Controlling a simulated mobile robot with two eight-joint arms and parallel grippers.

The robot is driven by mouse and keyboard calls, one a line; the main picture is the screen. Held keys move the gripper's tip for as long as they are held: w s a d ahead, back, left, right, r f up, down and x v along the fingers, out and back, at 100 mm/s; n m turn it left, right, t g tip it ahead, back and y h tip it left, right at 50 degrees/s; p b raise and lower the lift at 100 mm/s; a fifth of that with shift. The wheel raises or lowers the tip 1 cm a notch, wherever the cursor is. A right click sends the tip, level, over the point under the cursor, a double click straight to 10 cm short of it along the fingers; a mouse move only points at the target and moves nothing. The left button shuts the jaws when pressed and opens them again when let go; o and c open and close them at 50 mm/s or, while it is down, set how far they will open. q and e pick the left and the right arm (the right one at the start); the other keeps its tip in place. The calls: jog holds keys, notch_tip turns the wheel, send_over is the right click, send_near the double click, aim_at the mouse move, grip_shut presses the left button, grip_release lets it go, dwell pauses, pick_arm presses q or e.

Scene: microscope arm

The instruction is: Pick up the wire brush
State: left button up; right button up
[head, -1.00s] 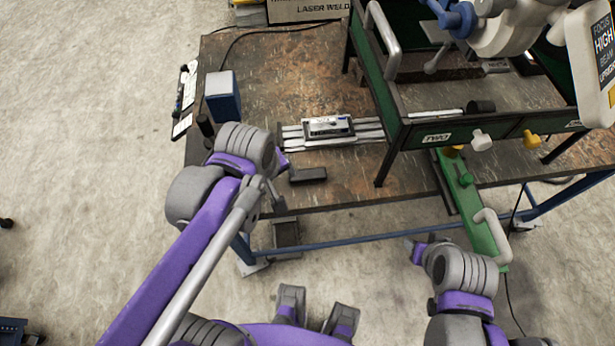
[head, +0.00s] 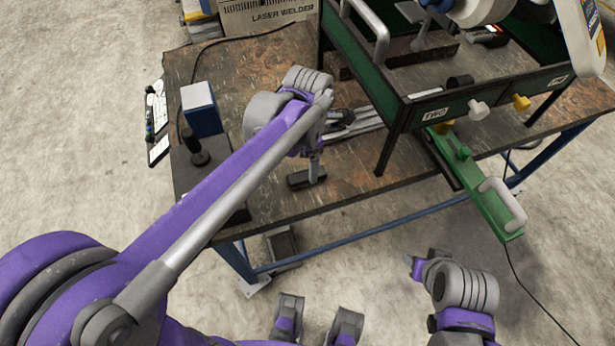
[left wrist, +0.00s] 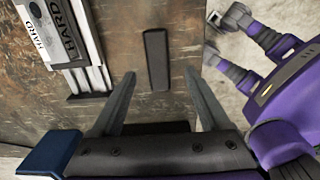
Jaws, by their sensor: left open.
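A dark, slim block (head: 307,177) lies on the worn brown table near its front edge. It may be the wire brush, but no bristles show. In the left wrist view the dark block (left wrist: 157,60) lies lengthwise ahead of the gap between the fingers. My left gripper (left wrist: 160,74) is open and empty, pointing down at the table. In the head view my left gripper (head: 317,168) is over the block, partly hidden by its own wrist. My right gripper (head: 413,266) is in front of the table, low and away from the block; its jaws are unclear.
A blue box (head: 201,109) stands at the table's left. Silver rails (head: 367,124) lie behind my left gripper. A box labelled HARD (left wrist: 58,30) sits on them. A green frame (head: 400,110) and a green arm (head: 470,170) block the right.

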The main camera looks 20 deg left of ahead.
aim_at(307, 174)
pick_arm(q)
notch_tip(307, 174, down, 6)
jog(key=shift+w+a+f+b, duration=0.15)
jog(key=shift+f+b, duration=0.1)
jog(key=shift+b, duration=0.15)
grip_shut()
dwell(0.3)
